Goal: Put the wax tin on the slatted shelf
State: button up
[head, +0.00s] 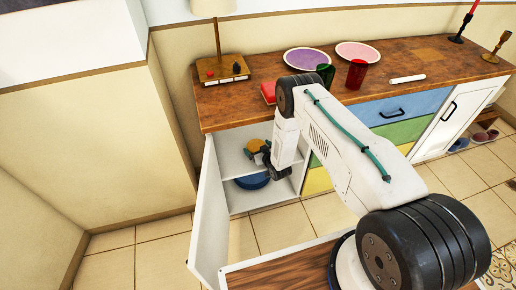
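My arm reaches across the middle of the head view into an open white cabinet (226,226). My gripper (262,156) is small and dark at the cabinet's opening, partly covered by the arm's wrist. A yellow-orange rounded thing (256,145) shows right at the gripper, on or near the upper shelf; I cannot tell whether it is the wax tin or whether the fingers touch it. Whether the fingers are open or shut is too small to see. I cannot make out a slatted shelf for certain.
A blue bowl (252,182) sits lower in the cabinet. The open cabinet door (210,215) stands at the left. The wooden counter (430,52) above carries plates (358,51), glasses (357,75), a lamp (215,25) and candlesticks (497,46). Tiled floor (150,255) is clear at the left.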

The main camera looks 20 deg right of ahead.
jog(key=shift+r, duration=0.2)
jog(key=v, duration=1.2)
jog(key=shift+s, duration=0.1)
